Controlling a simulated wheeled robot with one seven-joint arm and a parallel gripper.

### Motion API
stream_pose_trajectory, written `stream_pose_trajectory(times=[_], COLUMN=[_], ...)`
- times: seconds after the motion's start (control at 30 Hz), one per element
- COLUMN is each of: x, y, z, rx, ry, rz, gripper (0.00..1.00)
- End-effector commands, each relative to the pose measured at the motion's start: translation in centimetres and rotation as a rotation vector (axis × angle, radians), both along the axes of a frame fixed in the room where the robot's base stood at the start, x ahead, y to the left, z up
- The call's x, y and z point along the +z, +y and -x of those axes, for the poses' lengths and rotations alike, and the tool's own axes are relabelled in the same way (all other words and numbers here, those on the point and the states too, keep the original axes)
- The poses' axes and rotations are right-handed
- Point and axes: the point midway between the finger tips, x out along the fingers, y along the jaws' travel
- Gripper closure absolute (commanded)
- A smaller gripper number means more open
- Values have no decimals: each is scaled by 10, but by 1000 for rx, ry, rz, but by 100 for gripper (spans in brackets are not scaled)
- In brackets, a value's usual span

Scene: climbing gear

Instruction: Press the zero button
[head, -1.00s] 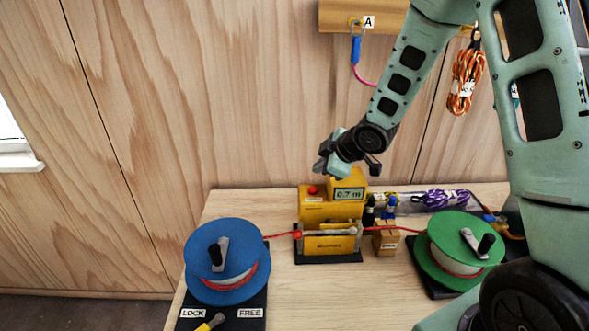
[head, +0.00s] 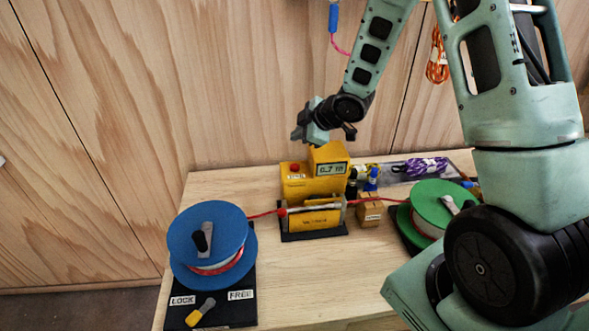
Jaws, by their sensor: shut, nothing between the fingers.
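The yellow rope-measuring device (head: 313,187) stands on the wooden table, with a small display reading about 0.7 m. A red button (head: 294,168) sits on its upper left top, with a small label below it that is too small to read. My gripper (head: 301,133) is shut and empty, just above and behind the device. It is a little above the red button in the picture and apart from it. A red rope (head: 263,214) passes through the device's front.
A blue reel (head: 183,238) with a lever between LOCK and FREE labels stands at left. A green reel (head: 427,207) stands at right, partly behind my arm. A wooden block (head: 370,213) and a tray with purple cord (head: 425,166) are near the device.

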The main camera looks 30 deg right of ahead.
Motion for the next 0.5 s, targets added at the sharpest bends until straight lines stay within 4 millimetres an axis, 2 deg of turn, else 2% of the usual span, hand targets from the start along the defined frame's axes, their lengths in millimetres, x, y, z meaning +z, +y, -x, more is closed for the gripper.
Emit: stream_pose_trajectory(times=[0.03, 0.3, 0.5], x=[-11, -50, -70], y=[0, 0, 0], z=[0, 0, 0], rx=[1, -2, -1], ry=[1, 0, -1], rz=[0, -1, 0], gripper=[100, 100, 100])
